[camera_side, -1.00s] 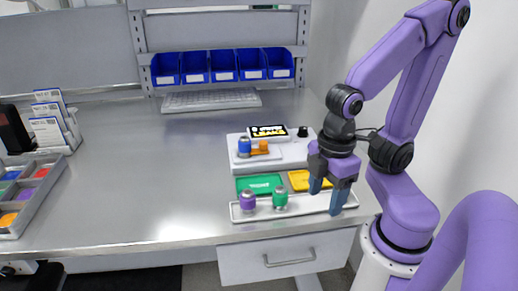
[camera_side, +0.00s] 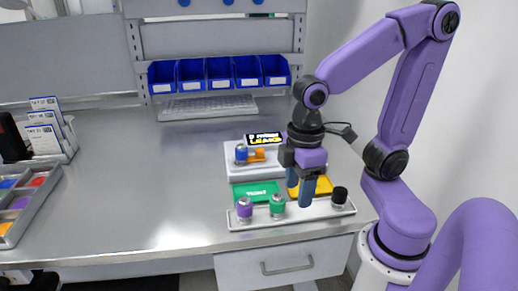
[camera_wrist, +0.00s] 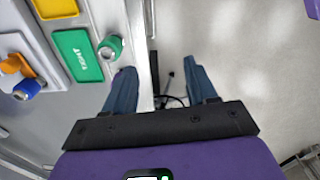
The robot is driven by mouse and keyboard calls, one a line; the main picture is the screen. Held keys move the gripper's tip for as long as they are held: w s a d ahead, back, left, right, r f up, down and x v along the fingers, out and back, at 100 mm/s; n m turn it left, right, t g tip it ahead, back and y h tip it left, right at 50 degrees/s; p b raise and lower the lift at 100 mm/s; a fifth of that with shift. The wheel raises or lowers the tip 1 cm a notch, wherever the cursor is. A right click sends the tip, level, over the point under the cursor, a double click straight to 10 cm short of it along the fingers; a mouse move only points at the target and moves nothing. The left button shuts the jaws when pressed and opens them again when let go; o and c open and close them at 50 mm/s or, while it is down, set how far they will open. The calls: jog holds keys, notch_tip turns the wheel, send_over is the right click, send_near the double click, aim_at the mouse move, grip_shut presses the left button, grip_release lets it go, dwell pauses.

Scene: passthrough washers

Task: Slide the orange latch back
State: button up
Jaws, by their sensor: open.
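The orange latch (camera_side: 257,154) sits on the white block (camera_side: 234,170), beside a blue-topped cylinder (camera_side: 241,154). In the wrist view the latch (camera_wrist: 14,64) is at the left edge, with the blue cylinder (camera_wrist: 27,90) next to it. My gripper (camera_side: 299,190) is open, its blue fingers spread, to the right of the latch and nearer the front, by the yellow plate. In the wrist view nothing shows held between the fingertips (camera_wrist: 161,88). My gripper and wrist hide the right part of the block.
A white tray (camera_side: 292,213) along the front edge holds a purple cylinder (camera_side: 244,208), a green cylinder (camera_side: 277,206) and a black-topped one (camera_side: 339,197). Green (camera_side: 257,192) and yellow (camera_side: 324,186) plates lie behind it. Blue bins (camera_side: 220,74) hang at the back.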

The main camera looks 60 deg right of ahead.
jog(key=w+d+r+m, duration=0.2)
jog(key=w+r+m, duration=0.1)
jog(key=w, duration=0.6)
notch_tip(320, 180, up, 5)
jog(key=m, duration=0.8)
send_over(260, 150)
notch_tip(260, 150, down, 17)
jog(key=shift+r, duration=0.15)
